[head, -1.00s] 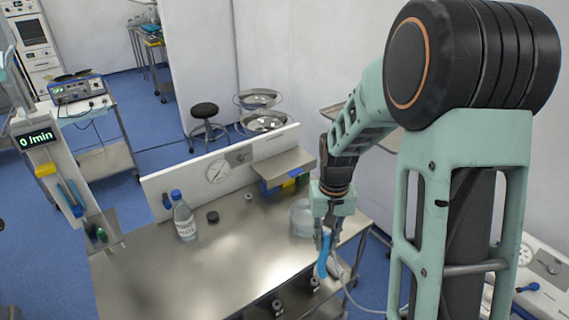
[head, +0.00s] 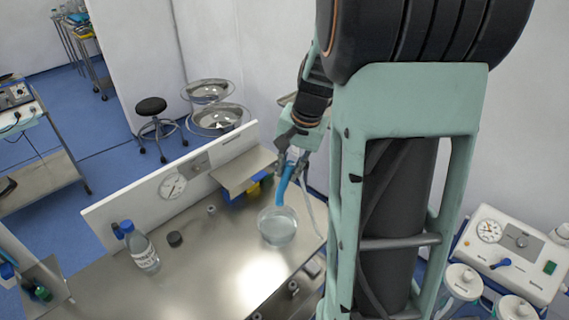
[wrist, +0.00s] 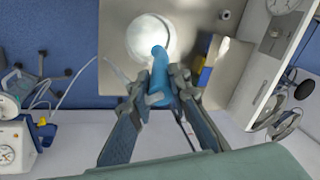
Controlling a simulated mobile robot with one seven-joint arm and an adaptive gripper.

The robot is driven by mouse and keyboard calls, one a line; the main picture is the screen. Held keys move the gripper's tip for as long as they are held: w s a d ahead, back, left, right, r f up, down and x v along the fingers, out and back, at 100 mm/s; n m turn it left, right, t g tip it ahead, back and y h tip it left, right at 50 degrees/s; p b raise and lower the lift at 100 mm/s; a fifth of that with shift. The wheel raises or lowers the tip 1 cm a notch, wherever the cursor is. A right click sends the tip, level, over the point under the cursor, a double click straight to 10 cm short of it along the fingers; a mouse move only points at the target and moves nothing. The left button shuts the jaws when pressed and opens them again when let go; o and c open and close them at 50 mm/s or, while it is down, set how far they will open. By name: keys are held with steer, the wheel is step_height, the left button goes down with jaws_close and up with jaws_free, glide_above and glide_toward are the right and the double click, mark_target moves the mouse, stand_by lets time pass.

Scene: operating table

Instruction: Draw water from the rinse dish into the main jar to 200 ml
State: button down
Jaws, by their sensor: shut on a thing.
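My gripper (head: 291,160) is shut on a blue suction handpiece (head: 286,181), with a pale tube trailing from it. The handpiece slants down, its lower end at the far rim of the clear round rinse dish (head: 278,228) in the head view. I cannot tell whether its tip is in the water. In the wrist view, the handpiece (wrist: 159,75) sits between my fingers (wrist: 158,95), its end overlapping the edge of the bright dish (wrist: 138,42). Two white-lidded jars (head: 462,281) stand by the pump unit at right; which is the main jar and its level are unclear.
The white pump unit (head: 512,250) has a round gauge and a blue lever. A low shelf (head: 243,171) over blue and yellow boxes is close behind the dish.

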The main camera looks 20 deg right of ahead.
mark_target(288, 188)
steer(key=shift+s+f+b, duration=0.15)
steer(key=shift+f+b, duration=0.3)
steer(key=shift+f, duration=0.25)
steer(key=shift+f+b, duration=1.75)
steer(key=shift+f, duration=0.85)
step_height(288, 188, down, 6)
steer(key=b, duration=0.5)
step_height(288, 188, up, 10)
steer(key=p, duration=0.7)
